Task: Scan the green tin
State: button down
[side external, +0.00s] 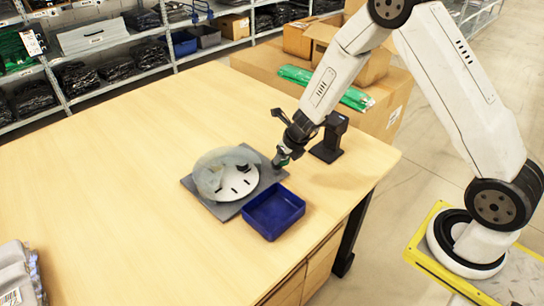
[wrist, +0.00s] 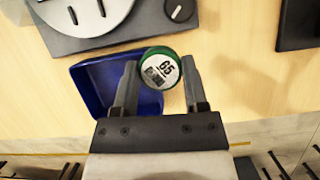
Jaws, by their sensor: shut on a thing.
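The green tin (wrist: 160,68) is between the two fingers of my gripper (wrist: 159,78), which is shut on it. In the wrist view its round end faces the camera, with a white label reading "65" and a dark printed patch. In the side view my gripper (side external: 281,158) hangs above the table near the corner of the grey device, and only a little green shows at the fingers. A black stand-like device, perhaps the scanner (side external: 331,142), stands just right of my gripper.
A blue tray (side external: 273,212) sits in front of the grey device (side external: 228,209) with a round pale plate and a clear dome. Grey bagged garments (side external: 18,275) lie at the left front. Cartons (side external: 300,40) stand behind the table.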

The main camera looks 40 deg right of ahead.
jog(key=shift+s+d+f+m+g+h, duration=0.4)
jog(key=shift+d+f+m+h, duration=0.3)
jog(key=shift+d+m, duration=0.9)
jog(key=shift+s+d+f+m+g+h, duration=0.5)
jog(key=shift+d+f+m, duration=0.5)
jog(key=shift+m, duration=1)
jog(key=shift+s+d+f+m+g+h, duration=0.3)
jog(key=shift+d+f+m+h, duration=0.35)
jog(key=shift+d+m, duration=1.05)
jog(key=shift+w+d+f, duration=0.2)
jog(key=shift+d+f, duration=0.45)
jog(key=shift+d, duration=0.25)
jog(key=shift+w+d+f, duration=0.2)
jog(key=shift+d+f, duration=0.4)
jog(key=shift+d, duration=0.25)
jog(key=shift+w+d+f, duration=0.2)
jog(key=shift+d+f, duration=0.45)
jog(key=shift+d, duration=0.25)
jog(key=a+r, duration=0.4)
jog(key=r, duration=0.1)
jog(key=shift+a+r, duration=0.15)
jog(key=shift+r, duration=0.25)
